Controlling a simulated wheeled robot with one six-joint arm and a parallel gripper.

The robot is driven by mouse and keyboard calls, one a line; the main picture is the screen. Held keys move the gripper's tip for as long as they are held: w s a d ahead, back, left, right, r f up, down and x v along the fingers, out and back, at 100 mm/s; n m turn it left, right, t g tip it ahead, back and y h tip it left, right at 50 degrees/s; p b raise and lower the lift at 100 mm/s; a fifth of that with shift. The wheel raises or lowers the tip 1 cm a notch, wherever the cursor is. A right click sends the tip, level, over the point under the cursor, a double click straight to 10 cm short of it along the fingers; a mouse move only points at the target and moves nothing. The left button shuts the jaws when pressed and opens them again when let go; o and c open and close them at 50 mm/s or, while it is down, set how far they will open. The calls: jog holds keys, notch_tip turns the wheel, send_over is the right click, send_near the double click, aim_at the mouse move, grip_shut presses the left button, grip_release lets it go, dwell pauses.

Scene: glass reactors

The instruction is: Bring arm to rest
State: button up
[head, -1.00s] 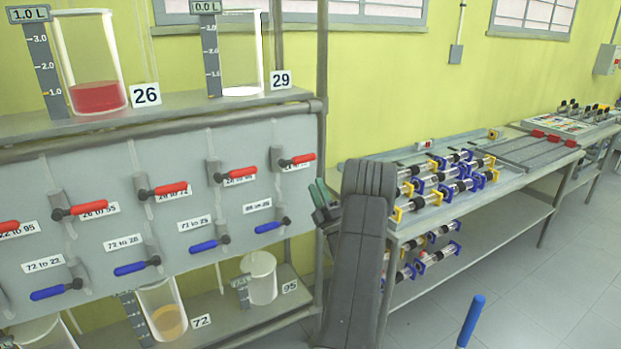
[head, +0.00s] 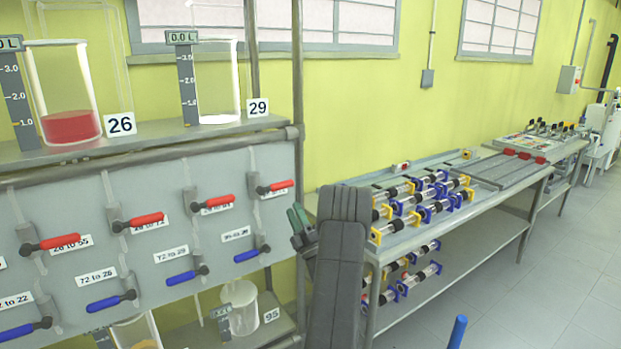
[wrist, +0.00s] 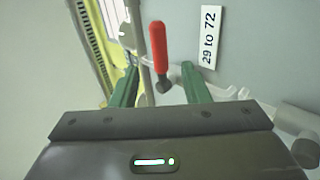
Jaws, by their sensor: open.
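My dark grey arm (head: 340,255) is folded up in front of the bench in the head view. My gripper (head: 298,218) shows its green fingers at the arm's left side, close to the right end of the valve panel. In the wrist view my gripper (wrist: 158,84) has its two green fingers spread apart with nothing held between them. A red valve handle (wrist: 158,45) with a "29 to 72" label (wrist: 210,38) shows beyond the fingertips. I cannot tell its exact distance from them.
The grey panel (head: 75,220) with red and blue handles fills the left. Reactors 26 (head: 72,125) and 29 (head: 218,118) stand on its upper shelf. A bench (head: 450,225) with tube racks stands right of the panel. Floor (head: 545,285) at right is clear.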

aim_at(285, 187)
jog(key=p+x, duration=0.2)
jog(key=x, duration=0.8)
jog(key=shift+s+r, duration=0.1)
jog(key=shift+n, duration=0.3)
jog(key=b+v, duration=0.3)
jog(key=v, duration=1.1)
jog(key=p+x, duration=0.3)
jog(key=x, duration=1.1)
jog(key=shift+a+r+n+g+y+p, duration=0.1)
jog(key=shift+r+n+g+y+p, duration=0.3)
jog(key=shift+n+y, duration=0.15)
jog(key=shift+r+n+g+y, duration=0.2)
jog(key=shift+n+g+y, duration=0.7)
jog(key=shift+n, duration=0.25)
jog(key=shift+n+g+y+p, duration=0.25)
jog(key=shift+n+g+p, duration=0.05)
jog(key=shift+n, duration=0.1)
